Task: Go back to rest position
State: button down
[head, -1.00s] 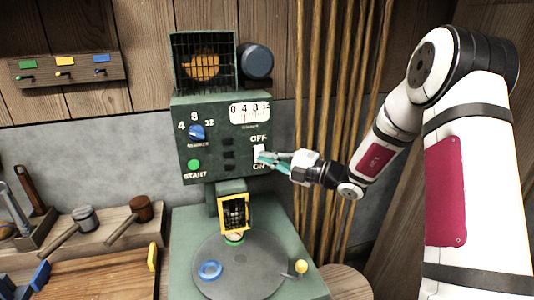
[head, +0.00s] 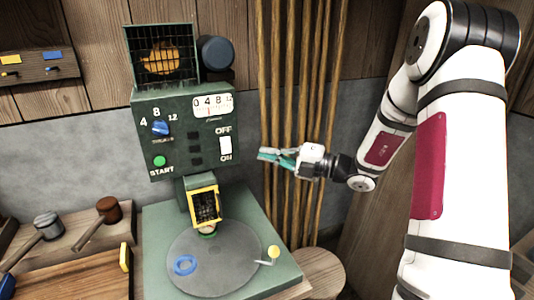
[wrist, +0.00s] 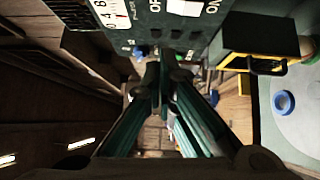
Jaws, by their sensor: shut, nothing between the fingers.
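My gripper (head: 264,155) is shut and empty, with teal fingers pointing left. It hangs in the air to the right of the green machine (head: 185,108), apart from it. In the wrist view the closed fingers (wrist: 160,80) fill the middle. The machine's white OFF/ON switch (head: 225,147) stands clear to the left of my fingertips, and shows in the wrist view (wrist: 184,8) at the top. The arm reaches in from the right, bent at the elbow.
The machine has a yellow-framed guard (head: 204,205) over a round grey plate (head: 215,262), with a blue ring (head: 184,265) and a yellow-knobbed lever (head: 273,253). Wooden poles (head: 290,90) stand behind my gripper. A round wooden stool (head: 318,272) is below. Mallets (head: 108,210) lie at left.

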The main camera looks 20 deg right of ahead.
jog(key=s+a+r+n+g+h, duration=0.25)
jog(key=s+a+n+g, duration=0.85)
jog(key=s+a+n, duration=0.8)
jog(key=s+d+r+n+t+h, duration=0.1)
jog(key=s+d+n+h, duration=0.4)
jog(key=n, duration=0.7)
jog(key=s+d+r+n+t+h, duration=0.1)
jog(key=s+d+n+h, duration=0.4)
jog(key=n, duration=0.8)
jog(key=shift+s+d+r+t, duration=0.3)
jog(key=shift+s+d, duration=0.4)
jog(key=shift+s, duration=0.9)
jog(key=shift+h, duration=0.25)
